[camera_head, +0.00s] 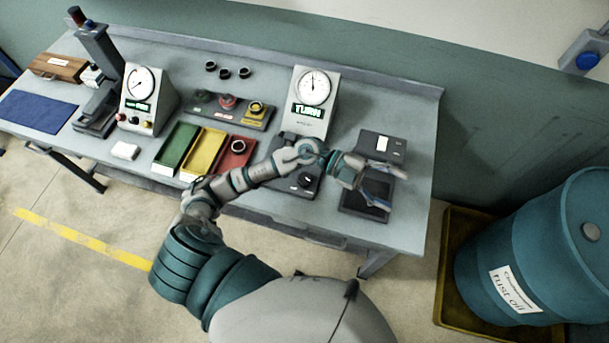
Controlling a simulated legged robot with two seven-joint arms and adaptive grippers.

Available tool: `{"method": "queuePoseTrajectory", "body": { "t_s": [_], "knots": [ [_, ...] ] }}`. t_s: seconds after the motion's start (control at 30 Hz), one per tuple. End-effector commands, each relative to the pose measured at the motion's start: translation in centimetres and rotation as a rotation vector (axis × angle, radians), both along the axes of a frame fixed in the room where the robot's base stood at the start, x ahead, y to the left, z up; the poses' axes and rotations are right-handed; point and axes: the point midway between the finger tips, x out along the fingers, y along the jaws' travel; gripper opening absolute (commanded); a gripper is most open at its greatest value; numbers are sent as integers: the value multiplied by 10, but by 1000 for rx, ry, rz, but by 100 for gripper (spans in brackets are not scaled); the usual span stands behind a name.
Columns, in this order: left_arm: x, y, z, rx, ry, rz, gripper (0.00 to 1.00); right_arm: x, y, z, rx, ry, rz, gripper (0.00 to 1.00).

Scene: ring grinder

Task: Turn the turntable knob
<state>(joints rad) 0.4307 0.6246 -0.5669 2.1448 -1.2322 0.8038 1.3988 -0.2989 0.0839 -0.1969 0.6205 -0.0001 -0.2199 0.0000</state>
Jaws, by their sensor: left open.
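A dial gauge box (312,98) with a lit green "TURN" display stands at the back of the bench. In front of it is a dark base unit (283,186), partly hidden under my left arm. A black knob (305,181) sits on the front of this unit, just below my forearm; it seems to be the turntable knob. The turntable itself is mostly hidden by my arm. My left gripper (386,185) is to the right of the knob, open and empty, over the dark flat pad (352,208). My right gripper is not in view.
Green (177,148), yellow (203,152) and red (230,160) trays lie left of my arm; a dark ring is in the red one. A second gauge box (147,98) stands farther left. A blue drum (530,240) stands right of the bench (420,120).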

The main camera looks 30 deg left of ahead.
Motion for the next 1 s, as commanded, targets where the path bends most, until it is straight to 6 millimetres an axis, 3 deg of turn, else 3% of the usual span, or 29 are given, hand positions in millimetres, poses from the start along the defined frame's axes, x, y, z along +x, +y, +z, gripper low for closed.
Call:
{"method": "queuePoseTrajectory", "body": {
  "t_s": [0.07, 0.17, 0.2, 0.3, 0.4, 0.5, 0.67, 1.0],
  "knots": [
    [1, 17, -40, 314, 8, -78, 72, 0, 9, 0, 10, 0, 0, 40],
    [14, 70, -85, 722, 76, -70, 72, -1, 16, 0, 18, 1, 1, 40],
    [22, 96, -97, 875, 114, -37, 72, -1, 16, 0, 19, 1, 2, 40],
    [39, 162, -108, 1190, 212, 92, 72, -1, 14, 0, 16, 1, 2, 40],
    [49, 214, -104, 1396, 297, 224, 72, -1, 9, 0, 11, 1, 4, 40],
    [53, 245, -98, 1503, 351, 312, 72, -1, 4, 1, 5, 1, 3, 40],
    [53, 258, -106, 1543, 377, 343, 72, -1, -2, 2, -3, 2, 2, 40],
    [51, 256, -178, 1540, 377, 337, 72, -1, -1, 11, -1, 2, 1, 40]
  ]
}}
